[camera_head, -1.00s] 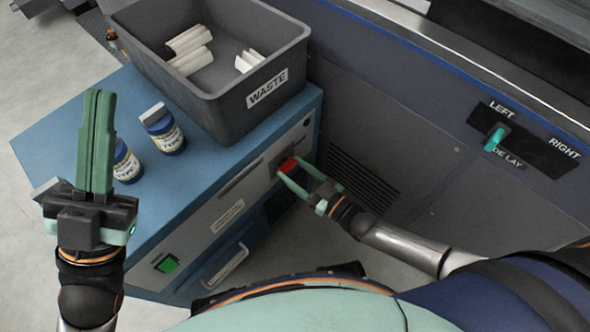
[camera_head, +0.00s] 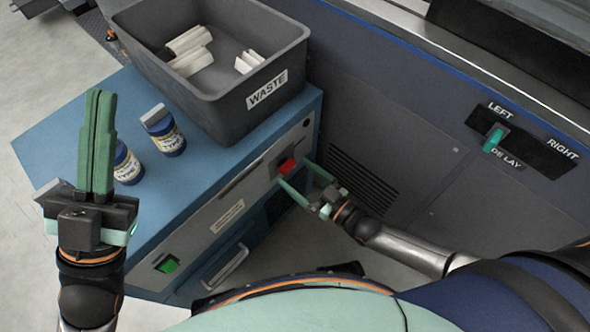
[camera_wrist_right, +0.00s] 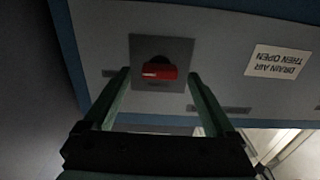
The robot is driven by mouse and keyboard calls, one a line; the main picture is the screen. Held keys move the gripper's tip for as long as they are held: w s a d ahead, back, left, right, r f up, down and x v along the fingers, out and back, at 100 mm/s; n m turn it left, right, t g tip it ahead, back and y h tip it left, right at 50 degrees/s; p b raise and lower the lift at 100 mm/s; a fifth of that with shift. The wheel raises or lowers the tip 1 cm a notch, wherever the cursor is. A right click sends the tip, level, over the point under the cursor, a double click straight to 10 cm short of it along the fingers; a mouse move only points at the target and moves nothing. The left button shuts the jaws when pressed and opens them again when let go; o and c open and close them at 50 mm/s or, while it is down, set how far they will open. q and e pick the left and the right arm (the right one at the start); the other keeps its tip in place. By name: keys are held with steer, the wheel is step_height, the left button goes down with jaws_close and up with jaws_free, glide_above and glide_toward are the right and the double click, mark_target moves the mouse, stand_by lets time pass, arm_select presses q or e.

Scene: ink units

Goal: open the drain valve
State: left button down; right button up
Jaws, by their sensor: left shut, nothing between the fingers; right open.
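The drain valve's red handle (camera_head: 287,166) sits on a grey plate on the front panel of the blue cabinet. In the right wrist view the red handle (camera_wrist_right: 159,72) lies crosswise on its plate, between and beyond the fingertips. My right gripper (camera_head: 294,172) is open in front of it, with one finger on either side and the handle not gripped. It also shows in the right wrist view (camera_wrist_right: 160,74). A label (camera_wrist_right: 276,61) beside the plate reads "DRAIN AIR THEN OPEN", upside down there. My left gripper (camera_head: 99,95) is shut and empty, pointing up by the cabinet's left side.
A grey waste bin (camera_head: 208,94) with white pieces inside stands on the blue cabinet (camera_head: 190,190). Two labelled jars (camera_head: 165,138) stand near it. A teal switch (camera_head: 495,138) is on the wall at right.

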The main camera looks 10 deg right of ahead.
steer(key=p+v, duration=0.2)
steer(key=v, duration=0.9)
steer(key=shift+s+d, duration=0.15)
